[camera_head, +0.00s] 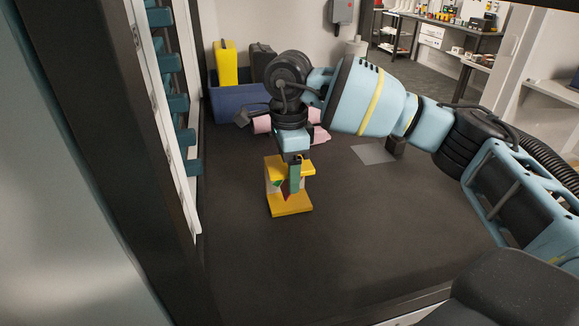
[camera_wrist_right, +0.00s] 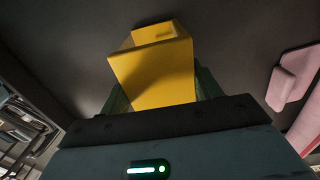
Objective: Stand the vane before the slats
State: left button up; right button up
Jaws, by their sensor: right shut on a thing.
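My right gripper (camera_head: 293,178) points down over the dark bench and is shut on a yellow piece, which I take to be the vane (camera_head: 290,204). The vane has a flat yellow top and base, with small red and white patches between them. A green finger covers part of its middle. In the right wrist view the yellow vane (camera_wrist_right: 152,72) sits between the two green fingers (camera_wrist_right: 155,95). It looks upright; I cannot tell whether its base touches the bench. Blue slats (camera_head: 178,103) stick out from a white upright at the left, apart from the vane. My left gripper is out of view.
A blue bin (camera_head: 228,106) with a yellow canister (camera_head: 225,64) and a dark canister (camera_head: 261,62) stands at the back left. Pink pieces (camera_head: 320,134) lie behind the gripper. A grey patch (camera_head: 371,154) lies right of them. The bench front is clear.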

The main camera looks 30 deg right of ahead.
jog(key=shift+f, duration=0.15)
jog(key=o, duration=1.1)
jog(key=shift+c, duration=0.2)
notch_tip(320, 180, up, 12)
jog(key=shift+r, duration=0.2)
